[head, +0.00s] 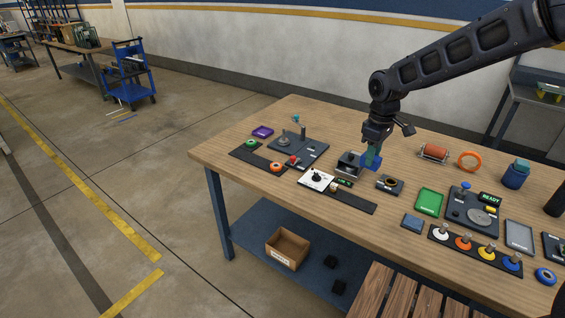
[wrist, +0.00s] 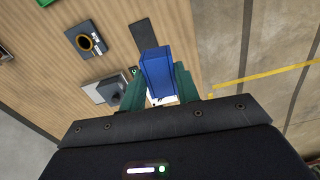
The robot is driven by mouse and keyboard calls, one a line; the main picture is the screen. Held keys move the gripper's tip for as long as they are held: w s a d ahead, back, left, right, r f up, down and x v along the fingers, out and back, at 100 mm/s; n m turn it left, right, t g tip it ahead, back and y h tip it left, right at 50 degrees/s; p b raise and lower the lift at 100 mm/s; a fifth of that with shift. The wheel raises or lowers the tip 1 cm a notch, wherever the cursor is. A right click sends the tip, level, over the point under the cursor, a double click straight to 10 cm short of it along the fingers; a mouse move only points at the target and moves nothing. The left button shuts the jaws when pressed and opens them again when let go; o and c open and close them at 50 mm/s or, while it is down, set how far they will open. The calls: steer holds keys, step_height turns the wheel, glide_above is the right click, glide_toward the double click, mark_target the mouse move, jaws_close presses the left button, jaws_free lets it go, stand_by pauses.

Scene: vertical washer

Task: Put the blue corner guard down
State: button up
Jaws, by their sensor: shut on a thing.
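The blue corner guard (wrist: 156,72) is held between the two green fingers of my gripper (wrist: 160,92) in the wrist view. In the head view my gripper (head: 373,156) points down over the middle of the workbench, and the blue guard (head: 370,160) shows low between its fingers. The workbench (head: 240,150) has a wooden top. The guard is close above the bench or a grey block-shaped fixture (head: 347,166) beside it; I cannot tell whether it touches anything.
Close by are a white panel with a dial (head: 316,180), a dark block with a round ring (head: 390,184) and a green tray (head: 429,202). A black station (head: 300,148) stands to the left. Bare wood shows along the bench's back left.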

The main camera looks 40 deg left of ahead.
steer(key=w+a+r, duration=0.1)
steer(key=w+a, duration=0.3)
steer(key=a, duration=1.4)
steer(key=w+a+r, duration=0.2)
steer(key=w+a, duration=0.1)
steer(key=a, duration=1.5)
steer(key=s+a+f+n, duration=0.1)
steer(key=s+a+f, duration=0.2)
steer(key=a, duration=0.6)
step_height(320, 180, down, 20)
steer(key=shift+s+a+r, duration=0.15)
steer(key=shift+r, duration=0.1)
steer(key=shift+f, duration=0.15)
steer(key=o, duration=0.9)
steer(key=shift+o, duration=0.2)
